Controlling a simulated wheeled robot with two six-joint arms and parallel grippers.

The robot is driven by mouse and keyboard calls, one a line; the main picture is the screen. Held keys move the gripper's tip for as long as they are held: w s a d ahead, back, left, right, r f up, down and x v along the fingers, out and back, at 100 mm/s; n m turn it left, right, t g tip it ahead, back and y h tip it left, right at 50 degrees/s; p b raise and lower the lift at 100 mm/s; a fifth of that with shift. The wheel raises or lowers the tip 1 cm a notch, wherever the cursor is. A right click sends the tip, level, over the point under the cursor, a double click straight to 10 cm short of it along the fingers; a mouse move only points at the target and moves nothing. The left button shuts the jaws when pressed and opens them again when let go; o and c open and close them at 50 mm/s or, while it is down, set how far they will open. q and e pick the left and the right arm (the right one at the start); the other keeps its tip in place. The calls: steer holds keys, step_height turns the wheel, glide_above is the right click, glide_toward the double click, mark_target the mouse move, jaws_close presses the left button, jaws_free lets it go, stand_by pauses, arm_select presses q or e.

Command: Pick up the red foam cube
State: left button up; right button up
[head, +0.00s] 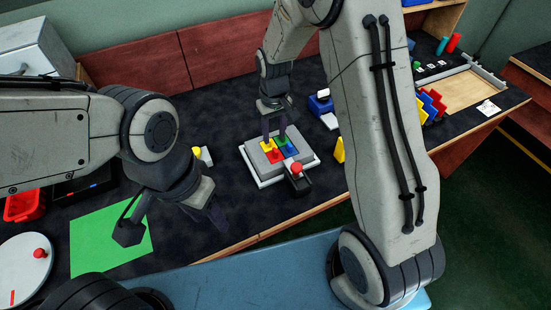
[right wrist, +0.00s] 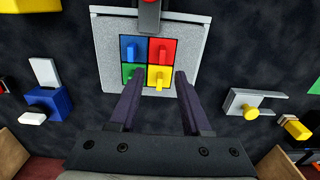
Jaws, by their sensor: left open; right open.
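I cannot single out a loose red foam cube in either view. A grey block (head: 252,155) on the table carries a panel of blue, green, yellow and red squares, each with a small upright peg. Its red square (right wrist: 168,47) with a red peg shows in the right wrist view, beside the blue one. My right gripper (head: 274,130) is open above this panel. In the right wrist view its fingertips (right wrist: 158,80) stand either side of the yellow peg, with nothing held. My left gripper (head: 217,212) is open and points down near the front table edge, dim against the dark surface.
A black fixture with a red knob (head: 297,168) is at the block's front. A green mat (head: 100,240), red bin (head: 24,206) and white disc (head: 22,270) lie left. A blue-and-white part (head: 320,103) is behind; coloured plates (head: 431,104) stand right.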

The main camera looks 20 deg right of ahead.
mark_target(275, 149)
steer(key=f, duration=0.4)
steer(key=shift+s+f+p, duration=0.2)
steer(key=shift+s+p, duration=0.15)
steer(key=shift+s, duration=0.05)
steer(key=shift+f, duration=0.45)
jaws_close()
steer(key=shift+w, duration=0.1)
stand_by(0.6)
